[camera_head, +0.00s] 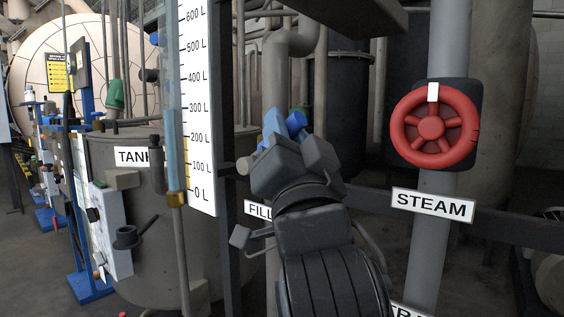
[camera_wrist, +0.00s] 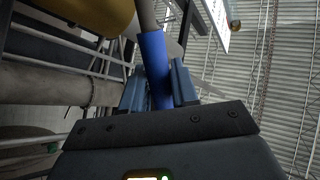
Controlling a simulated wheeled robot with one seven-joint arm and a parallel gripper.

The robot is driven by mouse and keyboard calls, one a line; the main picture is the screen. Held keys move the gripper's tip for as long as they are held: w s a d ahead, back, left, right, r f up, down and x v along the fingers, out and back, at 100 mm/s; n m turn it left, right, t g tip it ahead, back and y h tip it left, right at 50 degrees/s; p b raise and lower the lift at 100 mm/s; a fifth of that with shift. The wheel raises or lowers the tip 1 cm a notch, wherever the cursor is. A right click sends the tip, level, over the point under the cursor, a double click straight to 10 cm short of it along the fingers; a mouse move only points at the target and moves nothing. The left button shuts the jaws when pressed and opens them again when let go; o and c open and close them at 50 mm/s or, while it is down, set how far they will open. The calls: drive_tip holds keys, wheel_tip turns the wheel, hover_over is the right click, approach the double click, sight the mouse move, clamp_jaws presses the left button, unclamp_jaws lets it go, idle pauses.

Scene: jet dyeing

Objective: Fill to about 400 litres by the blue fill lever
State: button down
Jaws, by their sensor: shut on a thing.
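The blue fill lever (camera_head: 273,123) is partly hidden behind my gripper (camera_head: 291,146) in the head view. In the wrist view the blue lever (camera_wrist: 154,62) runs up between the two fingers of my gripper (camera_wrist: 158,90), which is shut on it. The level gauge (camera_head: 200,90) stands left of the gripper, with marks from 0 L to 600 L. Its sight tube (camera_head: 172,150) looks bluer in the lower part, up to about the 300 L mark; the exact level is hard to read. The FILL label (camera_head: 257,208) is partly covered by my arm.
A red STEAM handwheel (camera_head: 431,126) is on a grey pipe at right, above its STEAM label (camera_head: 432,204). A dark horizontal rail (camera_head: 500,228) runs behind it. A grey tank (camera_head: 120,185) and a control box (camera_head: 108,230) stand at left.

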drive_tip(key=shift+s+d+f+m+t+h+b, duration=0.15)
drive_tip(key=shift+f+m+t+h+b, duration=0.25)
drive_tip(key=shift+b, duration=0.8)
drive_tip(key=shift+r, duration=0.1)
drive_tip(key=c, duration=1)
unclamp_jaws()
drive_tip(key=shift+o, duration=0.2)
drive_tip(key=v, duration=0.7)
drive_tip(key=shift+s+f+b, duration=0.2)
drive_tip(key=shift+s+b, duration=0.05)
drive_tip(key=shift+b, duration=0.1)
drive_tip(key=shift+d, duration=0.15)
